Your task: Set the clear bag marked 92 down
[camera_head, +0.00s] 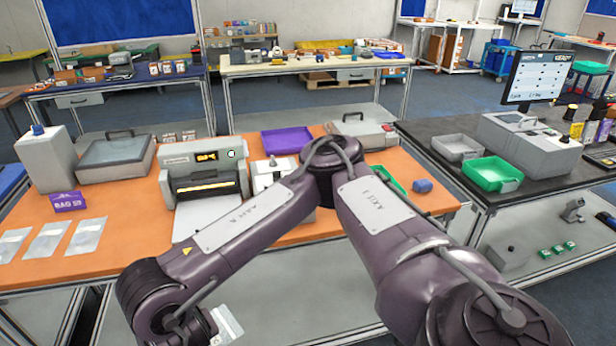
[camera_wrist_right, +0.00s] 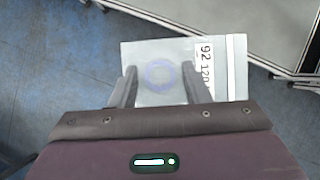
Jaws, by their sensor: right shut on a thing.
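The clear bag marked 92 (camera_wrist_right: 146,60) is in the jaws of my right gripper (camera_wrist_right: 158,78), whose fingers reach over it. A purplish ring shows on or through the bag, and a white label with 92 is at its right side. In the head view a pale part of the bag (camera_head: 227,325) shows at the bottom, beside my right wrist and in front of the orange table (camera_head: 130,240). The fingertips are hidden there. The wrist view shows blue floor below the bag. My left gripper is not in view.
Three clear bags, one of them here (camera_head: 47,240), lie at the orange table's left front beside a purple sign (camera_head: 69,201). A printer-like machine (camera_head: 204,175) stands behind. A purple tray (camera_head: 287,140) and a green tray (camera_head: 492,174) are farther right. My right arm hides part of the table.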

